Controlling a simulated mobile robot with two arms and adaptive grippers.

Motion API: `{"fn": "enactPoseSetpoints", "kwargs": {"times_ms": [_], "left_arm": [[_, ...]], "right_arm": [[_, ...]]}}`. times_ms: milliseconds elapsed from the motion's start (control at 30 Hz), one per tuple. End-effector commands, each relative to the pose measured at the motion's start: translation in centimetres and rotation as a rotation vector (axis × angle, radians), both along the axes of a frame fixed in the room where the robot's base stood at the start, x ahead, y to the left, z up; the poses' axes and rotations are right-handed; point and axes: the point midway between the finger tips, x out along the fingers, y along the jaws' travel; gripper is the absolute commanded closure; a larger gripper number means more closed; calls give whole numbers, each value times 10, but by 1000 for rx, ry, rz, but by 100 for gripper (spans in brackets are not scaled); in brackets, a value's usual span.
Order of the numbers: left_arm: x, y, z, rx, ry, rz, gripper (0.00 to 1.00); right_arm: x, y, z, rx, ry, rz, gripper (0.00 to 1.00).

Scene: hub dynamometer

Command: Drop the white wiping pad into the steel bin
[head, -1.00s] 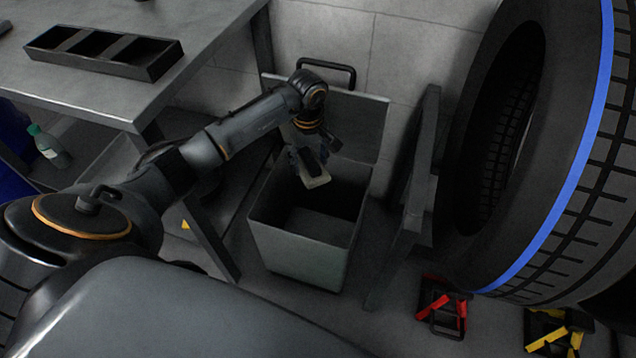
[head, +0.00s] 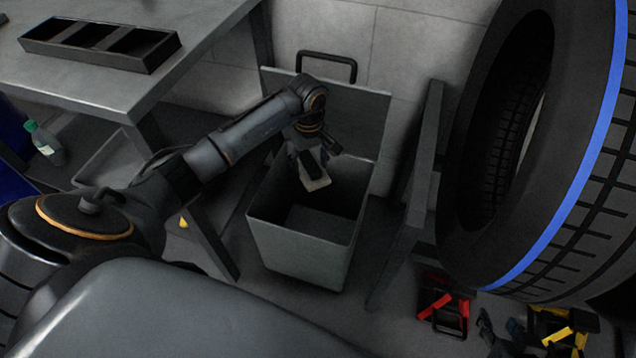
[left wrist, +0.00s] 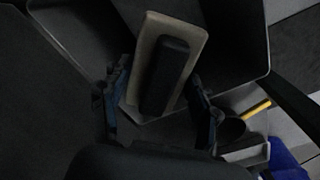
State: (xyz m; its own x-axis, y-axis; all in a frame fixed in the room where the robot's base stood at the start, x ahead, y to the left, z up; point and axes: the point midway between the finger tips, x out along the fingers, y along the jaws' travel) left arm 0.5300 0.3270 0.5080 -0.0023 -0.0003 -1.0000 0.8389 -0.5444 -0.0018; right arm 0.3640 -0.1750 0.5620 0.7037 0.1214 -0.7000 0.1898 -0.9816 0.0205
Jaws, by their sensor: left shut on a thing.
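The white wiping pad (head: 317,185) is a pale flat plate with a black grip on its back, seen clearly in the left wrist view (left wrist: 139,65). My left gripper (head: 309,160) is shut on it, with a finger on either side in the left wrist view (left wrist: 160,98). The pad hangs over the mouth of the steel bin (head: 300,250), a grey open box with its lid (head: 365,118) raised at the back. The visible bin floor looks empty. My right gripper (head: 500,332) shows only partly at the lower right; its jaw opening is unclear.
A grey table (head: 95,85) with a black divided tray (head: 100,45) stands at the left. A large tyre (head: 570,180) with a blue stripe fills the right, beside a dark frame post (head: 415,180). Red (head: 437,305) and yellow (head: 560,330) items lie on the floor.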

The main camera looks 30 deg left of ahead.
Motion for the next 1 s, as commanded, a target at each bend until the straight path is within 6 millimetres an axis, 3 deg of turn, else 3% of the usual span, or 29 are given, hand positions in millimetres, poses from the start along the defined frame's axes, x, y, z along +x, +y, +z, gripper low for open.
{"fn": "enactPoseSetpoints", "kwargs": {"times_ms": [33, 67, 167, 567, 1000], "left_arm": [[0, 0, 0, 0, 0, 0, 68], [0, 0, 0, 0, 0, 0, 32], [0, 0, 0, 0, 0, 0, 12], [0, 0, 3, -1, -1, 0, 12], [0, -1, 69, 1, 1, -6, 12]], "right_arm": [[0, 0, 0, 0, 0, 0, 60], [0, 0, 0, 0, 0, 0, 60], [0, 0, 0, 0, 0, 0, 60], [-1, 0, 2, -1, 4, 0, 60], [-1, 0, 49, -1, 3, 0, 60]]}}
